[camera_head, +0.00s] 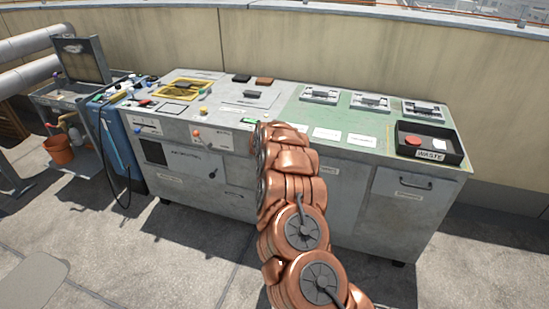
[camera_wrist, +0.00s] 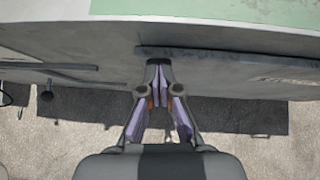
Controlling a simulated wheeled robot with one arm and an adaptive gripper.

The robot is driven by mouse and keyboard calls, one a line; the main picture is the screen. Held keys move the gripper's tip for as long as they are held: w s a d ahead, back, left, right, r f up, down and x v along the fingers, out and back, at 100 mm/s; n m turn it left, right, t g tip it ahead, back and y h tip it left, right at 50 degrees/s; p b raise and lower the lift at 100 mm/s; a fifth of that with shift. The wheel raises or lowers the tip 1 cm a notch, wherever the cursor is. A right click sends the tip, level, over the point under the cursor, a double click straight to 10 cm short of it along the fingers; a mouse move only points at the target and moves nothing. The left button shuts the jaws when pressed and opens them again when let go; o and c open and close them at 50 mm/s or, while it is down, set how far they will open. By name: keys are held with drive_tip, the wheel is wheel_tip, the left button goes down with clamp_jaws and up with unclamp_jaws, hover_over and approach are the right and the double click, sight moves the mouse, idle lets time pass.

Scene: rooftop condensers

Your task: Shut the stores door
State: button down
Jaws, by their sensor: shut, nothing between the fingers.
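The grey cabinet's front has a right-hand door (camera_head: 397,205) with a bar handle and a small label, and a middle panel (camera_head: 345,200) partly behind my arm. The labels are too small to read, so I cannot tell which is the stores door. In the wrist view a panel with a label (camera_wrist: 230,66) shows its dark top edge, standing slightly out from the front; how far it is open is unclear. My gripper (camera_wrist: 160,72) is shut and empty, with purple finger pads, close to the panel's left end; contact is unclear. In the head view my arm hides it.
The worktop carries a black waste tray (camera_head: 430,158), several grey fixtures (camera_head: 370,102) and a yellow-framed tray (camera_head: 180,89). A dark knob (camera_wrist: 47,95) sticks out left of my gripper. An orange bucket (camera_head: 59,150) stands far left. Paved floor before the cabinet is clear.

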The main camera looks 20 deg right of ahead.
drive_tip(key=s+a+r+b, duration=0.5)
drive_tip(key=s+a, duration=0.3)
drive_tip(key=shift+r, duration=0.25)
idle(0.6)
drive_tip(key=shift+a+r, duration=0.1)
